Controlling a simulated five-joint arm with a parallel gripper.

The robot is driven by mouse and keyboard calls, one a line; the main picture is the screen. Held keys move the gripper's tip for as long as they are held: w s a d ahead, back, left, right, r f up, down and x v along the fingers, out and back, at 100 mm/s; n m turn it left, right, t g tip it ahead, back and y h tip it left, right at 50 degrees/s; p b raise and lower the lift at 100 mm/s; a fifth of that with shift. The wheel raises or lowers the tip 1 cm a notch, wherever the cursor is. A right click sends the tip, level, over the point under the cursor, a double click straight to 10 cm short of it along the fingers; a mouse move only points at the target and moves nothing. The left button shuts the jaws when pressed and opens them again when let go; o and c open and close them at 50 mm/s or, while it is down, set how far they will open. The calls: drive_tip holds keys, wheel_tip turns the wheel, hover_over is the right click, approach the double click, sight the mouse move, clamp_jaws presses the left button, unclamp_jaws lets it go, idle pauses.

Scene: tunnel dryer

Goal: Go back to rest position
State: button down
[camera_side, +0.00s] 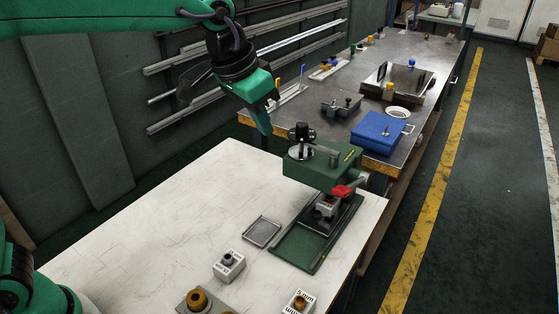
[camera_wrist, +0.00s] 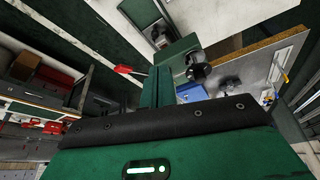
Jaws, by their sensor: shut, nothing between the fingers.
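My gripper (camera_side: 263,122) hangs in the air in the side view, above the back edge of the white table (camera_side: 130,215). Its green fingers point down and are shut, with nothing held. It is up and to the left of the green machine (camera_side: 322,165), apart from it and touching nothing.
The machine has a red handle (camera_side: 342,190). In front are a small metal tray (camera_side: 262,232), a grey block with a black knob (camera_side: 230,268), and a white block (camera_side: 299,303). A metal bench (camera_side: 330,128) behind carries a blue box (camera_side: 378,134). Rails line the wall.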

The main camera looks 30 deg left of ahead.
drive_tip(key=s+a+f+n+t, duration=0.1)
drive_tip(key=s+a+f+n, duration=0.1)
drive_tip(key=s+a, duration=0.7)
drive_tip(key=s+a+f+n+y, duration=0.1)
drive_tip(key=s+a+f, duration=0.3)
drive_tip(key=s+a, duration=0.5)
drive_tip(key=shift+s+a+f+n+t+y, duration=0.2)
drive_tip(key=shift+s+f+n+t+y, duration=0.3)
drive_tip(key=shift+s, duration=0.55)
